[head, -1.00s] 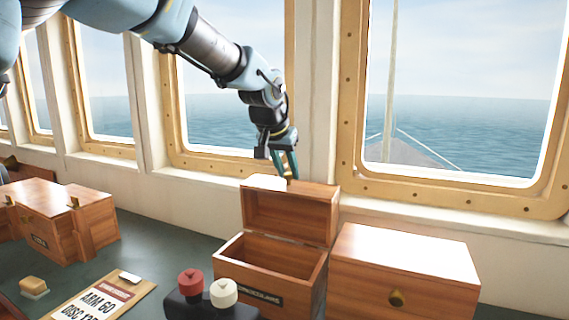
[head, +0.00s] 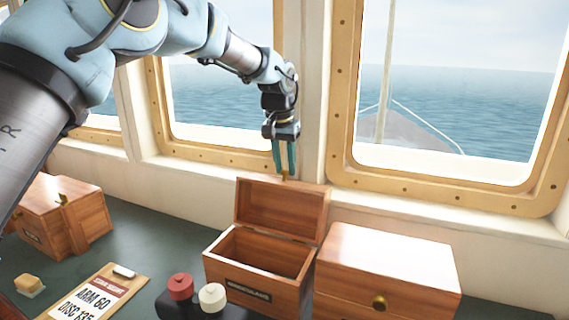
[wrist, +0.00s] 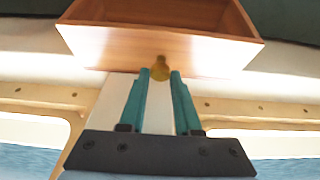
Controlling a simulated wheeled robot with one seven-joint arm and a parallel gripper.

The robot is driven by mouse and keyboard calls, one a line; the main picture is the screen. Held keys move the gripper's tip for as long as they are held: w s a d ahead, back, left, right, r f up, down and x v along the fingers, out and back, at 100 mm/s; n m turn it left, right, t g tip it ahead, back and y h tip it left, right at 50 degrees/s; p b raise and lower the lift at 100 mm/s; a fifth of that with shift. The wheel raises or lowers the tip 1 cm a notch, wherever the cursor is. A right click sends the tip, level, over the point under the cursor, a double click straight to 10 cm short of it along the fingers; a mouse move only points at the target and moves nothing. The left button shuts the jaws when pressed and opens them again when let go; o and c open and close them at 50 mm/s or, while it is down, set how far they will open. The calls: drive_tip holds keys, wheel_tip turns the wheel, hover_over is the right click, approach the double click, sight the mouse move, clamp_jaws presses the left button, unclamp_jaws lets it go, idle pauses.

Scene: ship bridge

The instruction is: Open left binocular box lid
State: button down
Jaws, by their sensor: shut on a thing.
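The binocular box (head: 262,290) is the wooden box in the middle of the counter, with a dark label on its front. Its lid (head: 280,208) stands raised at the back, and the inside, as far as it shows, looks empty. My gripper (head: 285,172) points down at the lid's top edge, with its teal fingers on either side of the lid's brass knob (wrist: 160,68). It is shut on that knob. In the wrist view the lid (wrist: 160,45) lies just beyond the fingertips (wrist: 160,73).
A closed wooden box (head: 385,265) with a brass knob stands close on the right. Another wooden box (head: 60,215) is at the left. A clipboard (head: 95,293) and a dark unit with red and white knobs (head: 197,300) lie in front. Window frames rise behind the lid.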

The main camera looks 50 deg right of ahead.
drive_tip(key=shift+d+r, duration=0.15)
drive_tip(key=shift+d, duration=0.1)
drive_tip(key=c, duration=1)
unclamp_jaws()
drive_tip(key=shift+c, duration=0.2)
drive_tip(key=shift+o, duration=0.8)
drive_tip(key=shift+w+d+f, duration=0.1)
drive_tip(key=shift+d+f, duration=0.05)
drive_tip(key=shift+f, duration=0.05)
drive_tip(key=shift+o, duration=1.1)
drive_tip(key=b+v, duration=0.3)
drive_tip(key=v, duration=0.7)
drive_tip(key=shift+a+r, duration=0.25)
drive_tip(key=shift+r, duration=0.15)
